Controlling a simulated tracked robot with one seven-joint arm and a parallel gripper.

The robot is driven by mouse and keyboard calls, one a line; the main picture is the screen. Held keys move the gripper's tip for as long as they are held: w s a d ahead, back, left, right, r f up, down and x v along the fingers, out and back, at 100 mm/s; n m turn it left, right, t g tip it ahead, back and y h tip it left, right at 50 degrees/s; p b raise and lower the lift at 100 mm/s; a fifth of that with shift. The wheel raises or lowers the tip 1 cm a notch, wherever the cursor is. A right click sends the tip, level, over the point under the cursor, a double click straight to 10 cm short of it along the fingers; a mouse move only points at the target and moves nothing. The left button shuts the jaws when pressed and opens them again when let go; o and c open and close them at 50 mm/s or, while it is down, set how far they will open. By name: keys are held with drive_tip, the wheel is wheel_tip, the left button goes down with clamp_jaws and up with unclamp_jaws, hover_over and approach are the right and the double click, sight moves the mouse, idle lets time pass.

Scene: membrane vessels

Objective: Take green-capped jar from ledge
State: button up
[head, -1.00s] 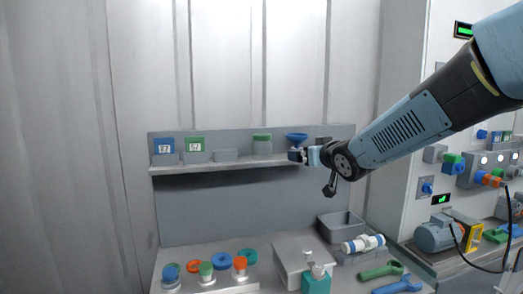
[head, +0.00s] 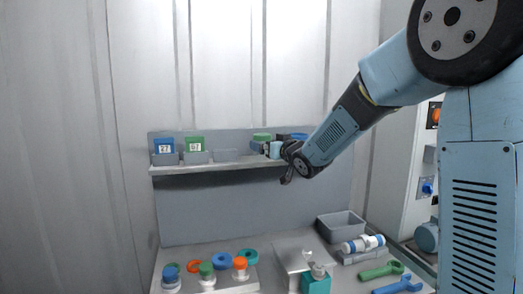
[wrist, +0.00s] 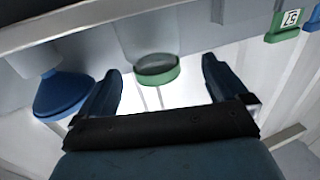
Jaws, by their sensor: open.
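The green-capped jar (head: 262,137) stands upright on the wall ledge (head: 215,168), with its lower part partly hidden by my gripper (head: 271,149) in the head view. My gripper is at ledge height, just to the right of the jar. In the wrist view, the jar's green cap (wrist: 158,70) and clear body appear between the two open fingers of my gripper (wrist: 162,78), apart from both. I cannot tell how far the fingertips reach around the jar. Nothing is held.
A blue funnel (wrist: 62,95) is beside the jar on the ledge, close to one finger; my arm partly hides it in the head view. Several lidded pots (head: 206,270) are on the bench below.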

sight(262, 138)
drive_tip(key=shift+d+r+x, duration=0.1)
drive_tip(key=shift+r+x, duration=0.05)
drive_tip(key=shift+x, duration=0.8)
drive_tip(key=shift+d+r+x, duration=0.1)
drive_tip(key=shift+r+x, duration=0.05)
drive_tip(key=shift+x, duration=0.75)
drive_tip(key=shift+d+r+x, duration=0.1)
drive_tip(key=shift+r+x, duration=0.05)
drive_tip(key=shift+x, duration=0.8)
drive_tip(key=shift+w, duration=0.15)
drive_tip(key=c, duration=1.1)
